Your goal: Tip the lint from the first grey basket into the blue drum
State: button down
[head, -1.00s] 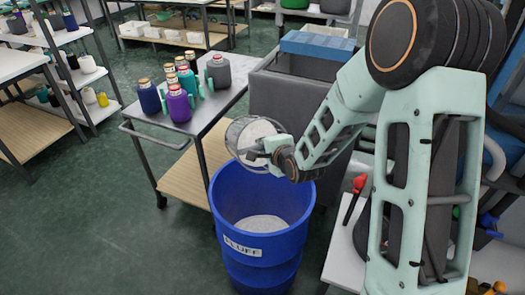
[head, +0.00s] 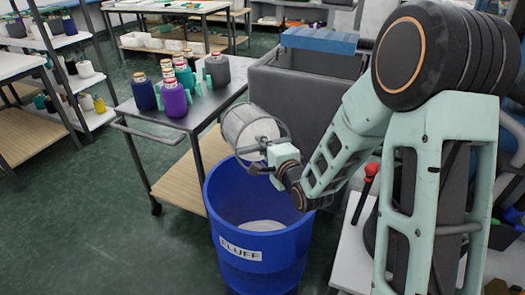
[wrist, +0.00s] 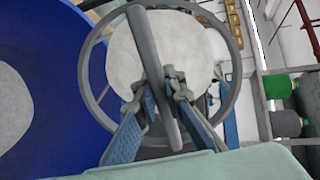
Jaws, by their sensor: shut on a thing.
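The grey basket (head: 238,122) is a round wire-rimmed basket, held in the air over the far rim of the blue drum. It is tilted on its side. A pale round mass, which looks like lint, shows inside its hoop in the wrist view (wrist: 172,48). My gripper (wrist: 163,100) is shut on the basket's grey bar, with a blue-padded finger on each side. The blue drum (head: 258,272) stands upright below, labelled "FLUFF". A pale patch (head: 262,227) lies at its bottom; I cannot tell whether it is lint.
A grey cart (head: 180,125) with a wooden lower shelf stands left of the drum, bearing several yarn cones (head: 174,100). A large grey bin (head: 290,95) stands behind the drum. A white surface with a red-handled tool (head: 366,185) is at right. Green floor is open at left.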

jog(key=shift+f+t+y+b, duration=0.3)
jog(key=shift+f+t+b, duration=0.3)
jog(key=shift+f+b, duration=1.25)
jog(key=r+b, duration=0.1)
jog(key=b, duration=0.2)
jog(key=shift+t, duration=0.3)
jog(key=shift+b, duration=0.6)
jog(key=b, duration=0.3)
jog(key=shift+f+t+y, duration=0.2)
jog(key=shift+t+y, duration=0.1)
jog(key=shift+t, duration=0.1)
jog(key=f+t+y+b, duration=0.1)
jog(key=t+b, duration=0.1)
jog(key=b, duration=0.8)
jog(key=shift+f+t, duration=0.1)
jog(key=shift+t, duration=0.2)
jog(key=shift+t+y+b, duration=0.3)
jog(key=shift+t, duration=0.4)
